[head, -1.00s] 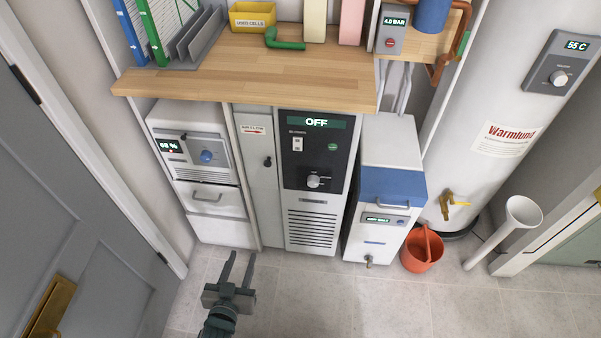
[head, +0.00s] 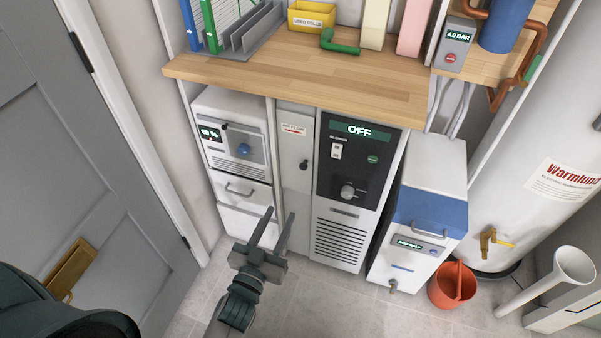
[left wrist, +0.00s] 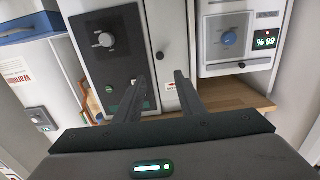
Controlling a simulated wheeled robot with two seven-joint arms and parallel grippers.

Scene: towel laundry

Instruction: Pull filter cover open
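The filter cover appears to be the narrow grey panel (head: 296,180) between the white drawer unit and the black control panel. It looks closed and has a small black knob (head: 304,165) and a label with a red arrow (head: 293,129). The knob (left wrist: 160,56) and label (left wrist: 170,86) also show in the left wrist view. My left gripper (head: 281,211) is open and empty, in front of the panel and below the knob in the head view. Its two fingers (left wrist: 160,76) point toward the panel in the left wrist view. My right gripper is not in view.
A wooden worktop (head: 300,80) overhangs the units. The drawer unit (head: 238,150) is on the left, and the OFF control panel (head: 355,165) is on the right. A grey door (head: 85,170) stands at far left. A red bucket (head: 452,287) sits on the floor at right.

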